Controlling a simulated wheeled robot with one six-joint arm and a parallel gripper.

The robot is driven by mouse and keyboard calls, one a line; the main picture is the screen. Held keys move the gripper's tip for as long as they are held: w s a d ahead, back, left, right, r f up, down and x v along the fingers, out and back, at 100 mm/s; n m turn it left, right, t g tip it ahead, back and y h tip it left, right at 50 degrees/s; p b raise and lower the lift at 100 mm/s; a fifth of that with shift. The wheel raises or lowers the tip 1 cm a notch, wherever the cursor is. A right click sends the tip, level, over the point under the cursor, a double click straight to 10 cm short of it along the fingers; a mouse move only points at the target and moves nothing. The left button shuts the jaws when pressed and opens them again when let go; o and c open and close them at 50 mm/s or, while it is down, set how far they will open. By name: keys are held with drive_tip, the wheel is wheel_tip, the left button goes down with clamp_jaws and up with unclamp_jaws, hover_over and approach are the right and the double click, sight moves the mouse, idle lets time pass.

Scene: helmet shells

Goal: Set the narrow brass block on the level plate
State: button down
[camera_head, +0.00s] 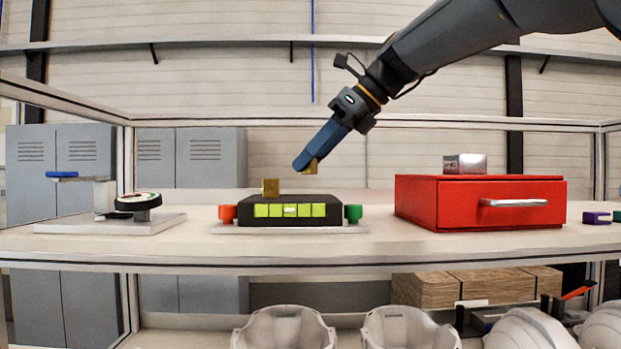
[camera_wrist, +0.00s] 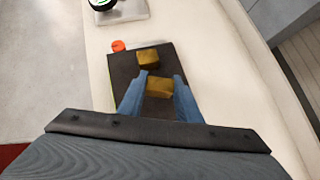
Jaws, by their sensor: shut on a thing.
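My gripper (camera_head: 304,164) is shut on a brass block (camera_head: 312,166), held in the air above the right part of the black level plate (camera_head: 320,207). In the wrist view, the held block (camera_wrist: 159,88) sits between the two blue fingers. A second brass block (camera_head: 270,187) rests on the left part of the plate, apart from the held one; it also shows in the wrist view (camera_wrist: 148,58). The plate's front carries a row of yellow-green bars. I cannot tell from these views which block is the narrower.
A red knob (camera_head: 227,213) and a green knob (camera_head: 353,213) flank the plate. A red drawer box (camera_head: 420,203) with a metal block (camera_head: 465,163) on top stands to the right. A dial device (camera_head: 139,201) on a base stands to the left. Bench between them is clear.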

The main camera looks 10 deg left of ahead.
drive_tip(key=shift+f+p, duration=0.5)
drive_tip(key=shift+f, duration=1.6)
drive_tip(key=shift+f, duration=0.15)
drive_tip(key=c, duration=1.3)
unclamp_jaws()
drive_tip(key=shift+d+r, duration=0.2)
drive_tip(key=shift+r, duration=0.05)
drive_tip(key=shift+b+v, duration=1.9)
drive_tip(key=shift+v, duration=3.95)
